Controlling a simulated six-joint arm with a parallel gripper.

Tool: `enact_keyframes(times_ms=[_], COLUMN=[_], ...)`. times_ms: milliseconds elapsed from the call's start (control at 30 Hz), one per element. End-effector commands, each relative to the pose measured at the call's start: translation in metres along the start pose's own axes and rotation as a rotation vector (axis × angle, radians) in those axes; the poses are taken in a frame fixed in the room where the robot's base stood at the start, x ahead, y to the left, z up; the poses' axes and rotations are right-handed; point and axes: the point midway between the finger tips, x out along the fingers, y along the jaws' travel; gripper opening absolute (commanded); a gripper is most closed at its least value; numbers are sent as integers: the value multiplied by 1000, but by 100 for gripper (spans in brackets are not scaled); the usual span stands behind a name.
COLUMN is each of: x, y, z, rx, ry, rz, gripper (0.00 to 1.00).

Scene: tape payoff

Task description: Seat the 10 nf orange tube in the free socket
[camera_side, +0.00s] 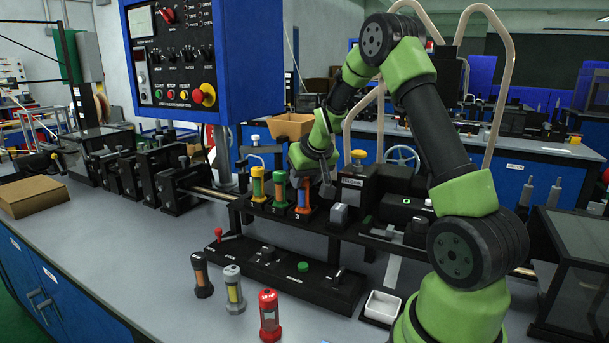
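An orange tube with blue parts (303,198) stands upright at the position marked 3 in the black rack (268,212). Its lettering is too small to read, and I cannot tell whether it is fully seated. Two more tubes stand to its left in the rack: a yellow and green one (258,184) and a green and orange one (280,189). My gripper (312,184) is down at the top and right side of the orange tube. Its fingers are small and partly hidden, so I cannot tell whether they hold the tube.
Three tubes stand on the bench in front: a dark one with orange (201,273), a grey and yellow one (234,289) and a red one (269,315). A white tray (382,306) is to their right. A blue control box (245,60) overhangs the rack's left.

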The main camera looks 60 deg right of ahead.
Motion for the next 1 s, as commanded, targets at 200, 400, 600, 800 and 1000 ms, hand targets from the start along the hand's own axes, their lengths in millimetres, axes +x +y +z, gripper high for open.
enact_keyframes(times_ms=[200, 400, 600, 800, 1000], x=[0, -5, -22, -39, -56], y=[0, 0, 0, 0, 0], z=[0, 0, -1, -1, 0], rx=[0, 0, -1, -1, 0], ry=[0, 1, 2, 2, 1], rz=[0, 0, 0, 0, 0], gripper=[43, 43, 43, 43, 43])
